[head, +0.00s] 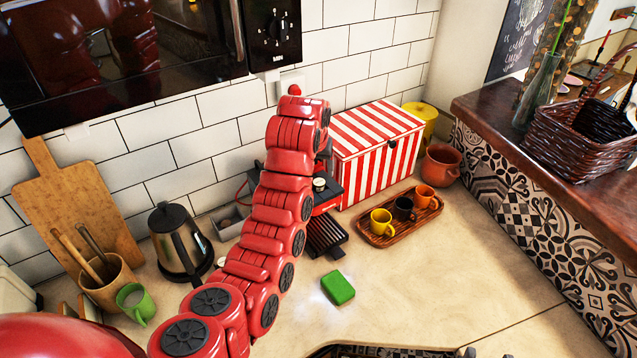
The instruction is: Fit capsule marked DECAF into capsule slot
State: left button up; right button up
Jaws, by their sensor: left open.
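A black and red coffee machine (334,192) stands against the wall, partly behind my left arm. Its slatted drip tray (327,236) faces forward. A small pale round piece (319,184) shows at its top; I cannot tell if it is a capsule or part of the machine. No DECAF marking is readable, and I cannot make out the capsule slot. My left arm reaches up over the machine, and my left gripper (324,150) is open beside the striped box, mostly hidden by the arm. My right gripper is not in view.
A red-and-white striped box (375,150) stands right of the machine. A wooden tray (378,239) with several cups is in front. A green sponge (338,288) lies on the counter. A kettle (178,240) and a grey box (231,226) are left. The right front counter is clear.

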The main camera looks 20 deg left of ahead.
pick_arm(q)
jog(key=shift+p+v, duration=2.25)
jog(key=shift+v, duration=0.75)
